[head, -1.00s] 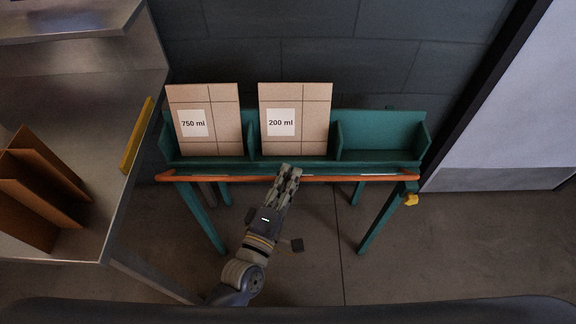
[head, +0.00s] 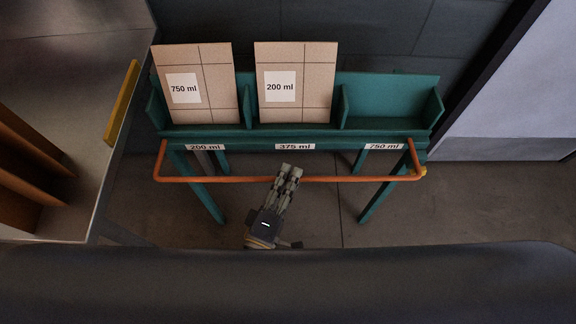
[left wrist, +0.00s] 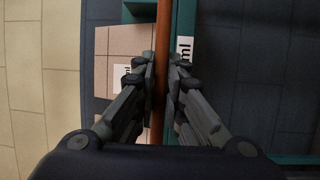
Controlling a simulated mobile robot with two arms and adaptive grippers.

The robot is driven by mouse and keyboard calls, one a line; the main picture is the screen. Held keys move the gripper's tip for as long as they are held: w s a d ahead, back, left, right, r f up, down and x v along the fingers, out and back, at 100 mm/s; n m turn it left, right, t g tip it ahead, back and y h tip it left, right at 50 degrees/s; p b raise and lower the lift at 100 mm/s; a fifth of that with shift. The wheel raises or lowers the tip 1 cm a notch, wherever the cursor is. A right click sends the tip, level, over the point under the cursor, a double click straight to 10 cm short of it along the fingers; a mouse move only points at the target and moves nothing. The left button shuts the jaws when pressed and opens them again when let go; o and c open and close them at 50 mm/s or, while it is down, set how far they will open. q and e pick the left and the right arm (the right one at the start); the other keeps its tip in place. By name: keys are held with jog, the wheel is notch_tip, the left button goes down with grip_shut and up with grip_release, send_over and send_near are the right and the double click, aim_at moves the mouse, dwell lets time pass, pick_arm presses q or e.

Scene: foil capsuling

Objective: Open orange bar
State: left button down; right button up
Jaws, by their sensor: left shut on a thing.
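The orange bar (head: 225,180) runs across the front of the green rack (head: 300,131) in the head view. It is swung out from the rack's front edge, with its side arms reaching back to the rack. My left gripper (head: 287,170) is shut on the bar near its middle. In the left wrist view the orange bar (left wrist: 162,60) passes between the two fingers of the left gripper (left wrist: 163,75). My right gripper is not in view.
Cardboard boxes labelled 750 ml (head: 208,103) and 200 ml (head: 310,100) stand in the left and middle compartments. The right compartment (head: 390,100) is empty. A metal table (head: 85,100) with a yellow strip (head: 122,103) stands at left. A pale panel (head: 520,100) is at right.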

pick_arm(q)
jog(key=shift+f, duration=0.15)
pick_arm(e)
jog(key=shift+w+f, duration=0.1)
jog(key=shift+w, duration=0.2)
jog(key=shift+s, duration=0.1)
pick_arm(q)
jog(key=c, duration=1.7)
grip_release()
jog(key=shift+o, duration=0.2)
jog(key=r+v, duration=0.1)
jog(key=v, duration=1)
jog(key=shift+s+f, duration=0.45)
jog(key=shift+a, duration=0.1)
